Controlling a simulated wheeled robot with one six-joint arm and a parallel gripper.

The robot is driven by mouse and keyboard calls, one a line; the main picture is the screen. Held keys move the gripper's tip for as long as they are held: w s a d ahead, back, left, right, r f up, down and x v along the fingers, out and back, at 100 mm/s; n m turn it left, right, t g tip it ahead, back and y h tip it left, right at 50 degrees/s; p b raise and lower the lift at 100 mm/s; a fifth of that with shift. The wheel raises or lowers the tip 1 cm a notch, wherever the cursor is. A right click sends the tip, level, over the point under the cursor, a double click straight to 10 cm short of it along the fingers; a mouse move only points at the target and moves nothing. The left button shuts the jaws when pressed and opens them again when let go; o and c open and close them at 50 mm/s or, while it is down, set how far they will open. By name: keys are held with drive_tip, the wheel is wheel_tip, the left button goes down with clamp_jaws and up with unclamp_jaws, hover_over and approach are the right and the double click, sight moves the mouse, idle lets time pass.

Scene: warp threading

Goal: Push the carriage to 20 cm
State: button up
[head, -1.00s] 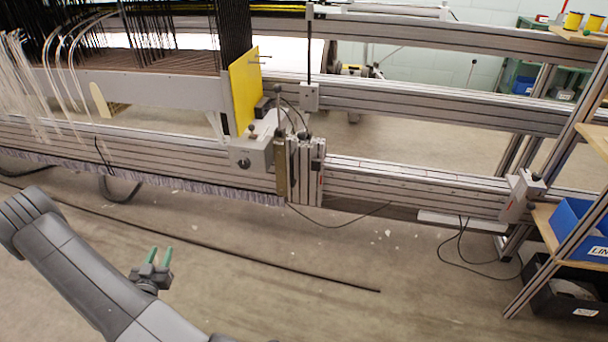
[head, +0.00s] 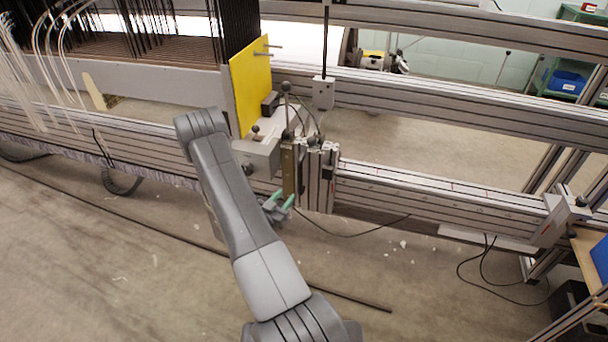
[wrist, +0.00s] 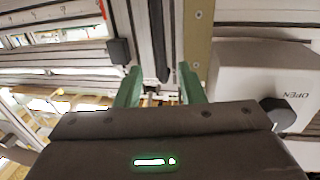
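The carriage (head: 318,180) is an upright block of aluminium profiles with a brass-coloured plate on its left side, on the front rail (head: 440,192). Scale marks run along the rail to its right, too small to read. My gripper (head: 279,202), with green fingers, is just in front of the carriage's lower left side. In the wrist view my gripper (wrist: 161,88) has its fingers apart, with upright metal parts of the carriage (wrist: 158,35) beyond and between them. I cannot tell whether a finger touches it. A grey box marked OPEN (wrist: 262,82) is on the right there.
A grey box with a dark knob (head: 258,158) and a yellow plate (head: 250,90) stand left of the carriage. An end block (head: 560,215) sits at the rail's right end. The rail between is clear. A cable (head: 350,232) hangs below.

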sight(299, 179)
drive_tip(key=b+x, duration=0.1)
drive_tip(key=x, duration=1)
drive_tip(key=shift+w+d+b, duration=0.15)
drive_tip(key=shift+w+b, duration=0.1)
drive_tip(key=shift+b, duration=0.15)
drive_tip(key=shift+c, duration=0.3)
clamp_jaws()
